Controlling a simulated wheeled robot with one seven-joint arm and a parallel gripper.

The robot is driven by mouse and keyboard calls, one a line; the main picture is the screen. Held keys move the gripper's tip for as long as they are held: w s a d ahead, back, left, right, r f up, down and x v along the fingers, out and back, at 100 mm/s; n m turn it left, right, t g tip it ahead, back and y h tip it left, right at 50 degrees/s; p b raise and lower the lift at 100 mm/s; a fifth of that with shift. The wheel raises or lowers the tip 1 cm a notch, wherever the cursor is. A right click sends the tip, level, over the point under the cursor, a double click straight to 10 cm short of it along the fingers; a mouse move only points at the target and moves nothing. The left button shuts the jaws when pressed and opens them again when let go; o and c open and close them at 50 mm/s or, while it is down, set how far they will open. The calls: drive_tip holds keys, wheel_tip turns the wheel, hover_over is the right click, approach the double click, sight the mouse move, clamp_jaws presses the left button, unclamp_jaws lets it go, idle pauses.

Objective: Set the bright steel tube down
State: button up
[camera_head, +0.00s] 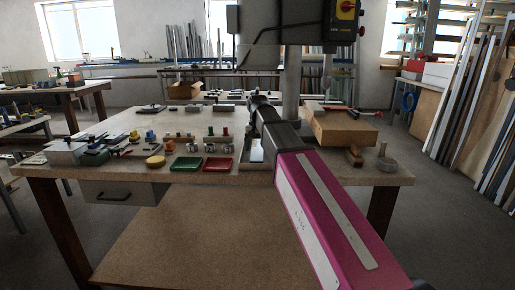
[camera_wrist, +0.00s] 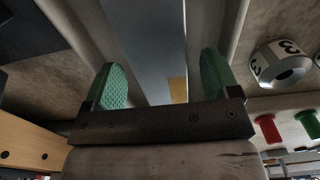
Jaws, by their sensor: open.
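My gripper (camera_wrist: 160,78) is open in the wrist view, its two green ribbed fingers apart. No tube is clamped between them. A blue-grey flat strip (camera_wrist: 153,40) shows beyond the gap, with paler grey long bars on both sides. I cannot tell whether any of these is the bright steel tube. A white faceted piece marked 3 (camera_wrist: 284,64), with a grey holed end, lies to the right of the right finger. In the head view my magenta arm reaches over the workbench (camera_head: 120,173), and its dark end hides the fingers and what lies beyond.
A wooden block (camera_head: 343,127) and a round grey tin (camera_head: 388,164) are on the right. A grey column rises behind.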

sight(257, 148)
wheel_tip(257, 148, up, 12)
drive_tip(key=shift+f, duration=0.15)
idle(0.3)
